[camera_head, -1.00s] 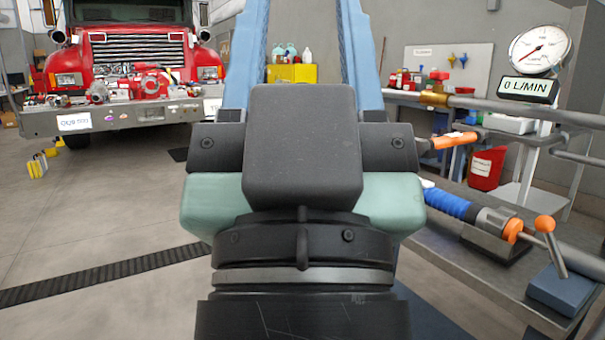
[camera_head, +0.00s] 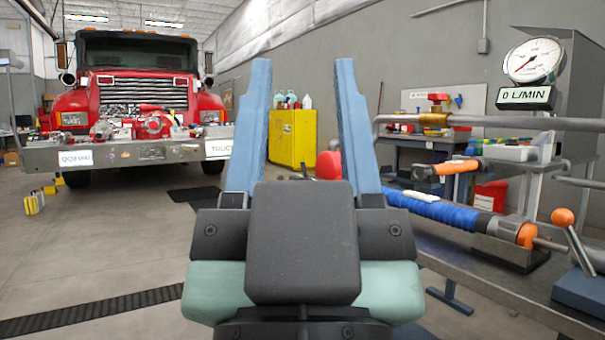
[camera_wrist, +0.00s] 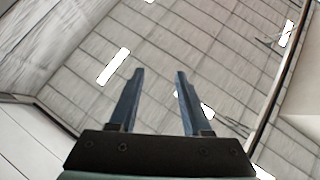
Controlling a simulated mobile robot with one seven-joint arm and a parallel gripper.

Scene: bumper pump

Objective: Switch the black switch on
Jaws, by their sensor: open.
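My gripper (camera_head: 303,75) is in the middle of the head view, its two blue fingers apart and pointing up, with nothing between them. It also shows open and empty in the wrist view (camera_wrist: 157,80), against the ceiling. I cannot make out a black switch in either view. My gripper's dark body hides part of the middle of the head view.
A bench (camera_head: 480,290) at right carries a blue hose (camera_head: 430,207), an orange-knobbed lever (camera_head: 574,240) and a pipe. A gauge (camera_head: 534,62) reads 0 L/MIN. A red truck (camera_head: 130,85) stands at left. The left floor (camera_head: 110,240) is mostly clear.

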